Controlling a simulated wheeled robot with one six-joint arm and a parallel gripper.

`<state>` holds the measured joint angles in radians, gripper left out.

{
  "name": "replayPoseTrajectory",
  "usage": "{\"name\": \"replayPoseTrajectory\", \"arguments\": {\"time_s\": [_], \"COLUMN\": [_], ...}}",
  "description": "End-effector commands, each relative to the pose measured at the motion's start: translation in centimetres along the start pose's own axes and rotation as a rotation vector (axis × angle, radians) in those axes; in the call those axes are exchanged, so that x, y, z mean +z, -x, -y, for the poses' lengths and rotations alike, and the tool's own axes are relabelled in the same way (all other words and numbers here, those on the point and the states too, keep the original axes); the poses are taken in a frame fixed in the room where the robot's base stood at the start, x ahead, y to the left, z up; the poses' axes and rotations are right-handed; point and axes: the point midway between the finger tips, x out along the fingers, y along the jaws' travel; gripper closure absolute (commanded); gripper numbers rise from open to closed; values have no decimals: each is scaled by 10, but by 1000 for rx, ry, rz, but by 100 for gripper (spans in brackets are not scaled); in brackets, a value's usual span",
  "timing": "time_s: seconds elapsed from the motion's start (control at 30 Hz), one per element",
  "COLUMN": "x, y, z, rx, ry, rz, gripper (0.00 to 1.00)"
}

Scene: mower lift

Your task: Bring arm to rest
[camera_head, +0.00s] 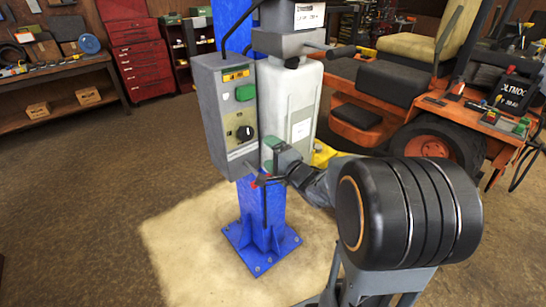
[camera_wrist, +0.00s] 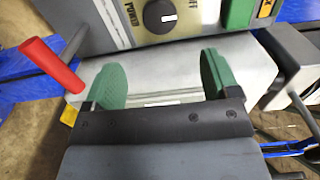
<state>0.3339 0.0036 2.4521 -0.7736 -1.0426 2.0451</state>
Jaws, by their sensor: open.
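The white housing (camera_wrist: 155,78) lies behind the pads. The control box has a black knob (camera_wrist: 159,15) and a green button (camera_head: 245,92). A red-handled lever (camera_wrist: 52,66) is left of the pads in the wrist view. Its red tip (camera_head: 262,181) shows small below my gripper in the head view.
An orange mower (camera_head: 395,130) with black wheels stands at the right, close behind my arm. The post's blue base plate (camera_head: 262,250) is bolted to a pale floor patch (camera_head: 190,255). A workbench (camera_head: 60,75) and red tool cabinet (camera_head: 140,55) are at the back left. The left floor is clear.

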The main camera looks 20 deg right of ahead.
Motion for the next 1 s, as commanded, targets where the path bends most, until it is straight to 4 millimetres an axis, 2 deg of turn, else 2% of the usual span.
{"name": "replayPoseTrajectory", "arguments": {"time_s": [0.17, 0.63, 0.73, 0.87, 1.0], "x": [0, 0, 0, -14, -48], "y": [7, 7, 7, 9, 27], "z": [0, 0, -2, -21, -60], "rx": [1, 1, 8, 125, 439], "ry": [0, 3, 51, 242, 546], "rz": [0, 0, -3, -67, -177], "gripper": [19, 19, 19, 19, 19]}}
